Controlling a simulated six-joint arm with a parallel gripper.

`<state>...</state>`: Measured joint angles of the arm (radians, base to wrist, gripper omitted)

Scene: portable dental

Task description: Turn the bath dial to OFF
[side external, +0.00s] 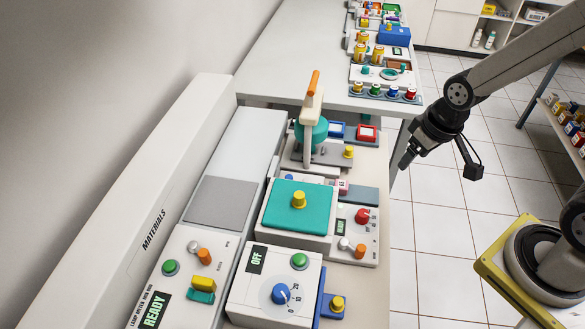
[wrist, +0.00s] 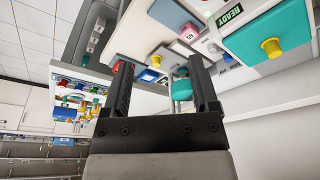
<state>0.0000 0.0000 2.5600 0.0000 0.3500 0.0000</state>
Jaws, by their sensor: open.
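A white control box (side external: 262,262) stands at the front of the bench in the side view. It carries a blue dial (side external: 281,294) on a numbered scale, a green button (side external: 299,261) and a display (side external: 257,258) reading OFF. I cannot read a bath label, and the dial's exact setting is too small to tell. Behind the box is a teal lid (side external: 302,207) with a yellow knob; it also shows in the wrist view (wrist: 292,36). My gripper (side external: 406,162) is open and empty, right of the bench and away from the dial. Its fingers (wrist: 162,84) stand apart in the wrist view.
A panel with red, white and orange knobs (side external: 359,228) is right of the teal lid. An upright teal device with an orange handle (side external: 311,115) stands behind. A left panel has a READY display (side external: 155,311). Open floor (side external: 440,225) lies right of the bench.

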